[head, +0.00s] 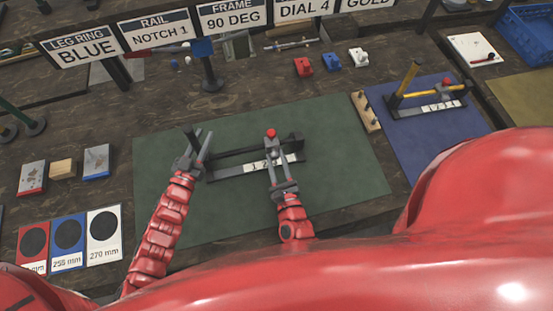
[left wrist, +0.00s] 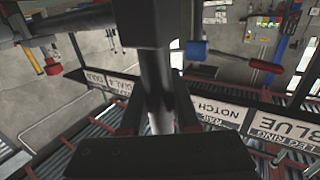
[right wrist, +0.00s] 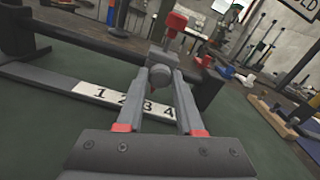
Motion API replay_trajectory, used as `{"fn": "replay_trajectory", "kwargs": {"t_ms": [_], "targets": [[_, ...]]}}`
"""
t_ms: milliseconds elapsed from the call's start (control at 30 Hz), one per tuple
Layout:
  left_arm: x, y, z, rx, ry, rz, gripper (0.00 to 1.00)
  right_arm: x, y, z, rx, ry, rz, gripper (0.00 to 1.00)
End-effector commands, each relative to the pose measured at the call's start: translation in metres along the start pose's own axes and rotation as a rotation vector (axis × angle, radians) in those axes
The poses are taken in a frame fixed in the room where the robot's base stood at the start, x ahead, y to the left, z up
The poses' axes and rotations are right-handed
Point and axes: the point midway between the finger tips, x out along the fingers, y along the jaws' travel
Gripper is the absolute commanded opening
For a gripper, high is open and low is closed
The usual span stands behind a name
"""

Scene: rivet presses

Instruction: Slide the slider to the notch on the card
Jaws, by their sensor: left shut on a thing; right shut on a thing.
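A dark rail frame (head: 230,170) lies on a green mat, with a white number strip (head: 252,167) along its front. The strip reads 1 to 4 in the right wrist view (right wrist: 122,101). A slider with a red knob (head: 271,133) sits on the rail; it also shows in the right wrist view (right wrist: 176,21). My right gripper (head: 272,158) is shut on the slider; its fingers hide which number the slider stands at. My left gripper (head: 197,150) is shut on a dark upright post (head: 190,136) at the frame's left end. The card (head: 158,31) reads RAIL NOTCH 1.
A blue mat to the right holds a similar frame with a yellow handle (head: 410,78). A wooden peg block (head: 366,110) stands between the mats. Red, blue and white small blocks (head: 331,61) lie behind. The green mat's right part (head: 345,175) is clear.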

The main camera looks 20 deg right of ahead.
Motion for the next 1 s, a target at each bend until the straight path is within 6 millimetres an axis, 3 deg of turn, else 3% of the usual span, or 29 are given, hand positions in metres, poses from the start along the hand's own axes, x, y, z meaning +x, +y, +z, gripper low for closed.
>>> {"fn": "replay_trajectory", "kwargs": {"t_ms": [533,800,1000], "targets": [[0.0,0.0,0.0,0.0,0.0,0.0,0.0,0.0,0.002,0.001,0.0,-0.002,0.0,0.0],[0.0,0.0,0.0,0.0,0.001,0.001,0.0,0.002,0.052,0.015,0.005,-0.002,0.002,0.0],[0.0,0.0,0.0,0.0,0.001,0.001,0.0,0.0,0.07,0.019,0.0,-0.001,0.0,0.0]]}}
